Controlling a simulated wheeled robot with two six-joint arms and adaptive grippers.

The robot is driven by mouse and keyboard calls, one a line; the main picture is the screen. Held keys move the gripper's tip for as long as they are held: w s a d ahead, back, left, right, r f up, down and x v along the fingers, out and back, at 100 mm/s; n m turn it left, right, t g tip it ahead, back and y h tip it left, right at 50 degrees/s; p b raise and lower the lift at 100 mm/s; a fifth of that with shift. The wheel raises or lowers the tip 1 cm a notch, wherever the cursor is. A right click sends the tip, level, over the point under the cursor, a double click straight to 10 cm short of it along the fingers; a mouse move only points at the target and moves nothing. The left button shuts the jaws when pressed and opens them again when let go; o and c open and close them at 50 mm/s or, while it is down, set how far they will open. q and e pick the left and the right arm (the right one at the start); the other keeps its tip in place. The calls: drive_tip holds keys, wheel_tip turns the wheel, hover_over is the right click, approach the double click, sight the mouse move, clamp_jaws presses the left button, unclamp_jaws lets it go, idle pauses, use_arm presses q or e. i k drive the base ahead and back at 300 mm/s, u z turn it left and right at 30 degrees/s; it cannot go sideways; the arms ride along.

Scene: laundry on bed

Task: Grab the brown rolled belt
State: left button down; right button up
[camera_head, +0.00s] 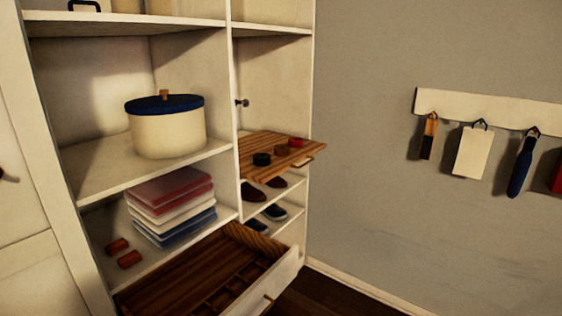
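A wooden pull-out tray (254,146) sticks out of the right-hand section of the wardrobe. Neither of my grippers shows in the head view.
Shoes (253,192) stand on shelves below the tray. An open wooden drawer (215,268) juts out at lower left. A round box (167,132) and folded clothes (172,204) fill the left shelves. Hooks with hanging items (472,152) are on the right wall.

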sight(280, 150)
drive_tip(key=z, duration=0.55)
drive_tip(key=k, duration=1.25)
drive_tip(key=z, duration=0.8)
drive_tip(key=i, duration=2.95)
drive_tip(key=u, duration=0.7)
drive_tip(key=i, duration=0.85)
drive_tip(key=u, duration=1.6)
drive_tip(key=i, duration=0.75)
drive_tip(key=u, duration=0.6)
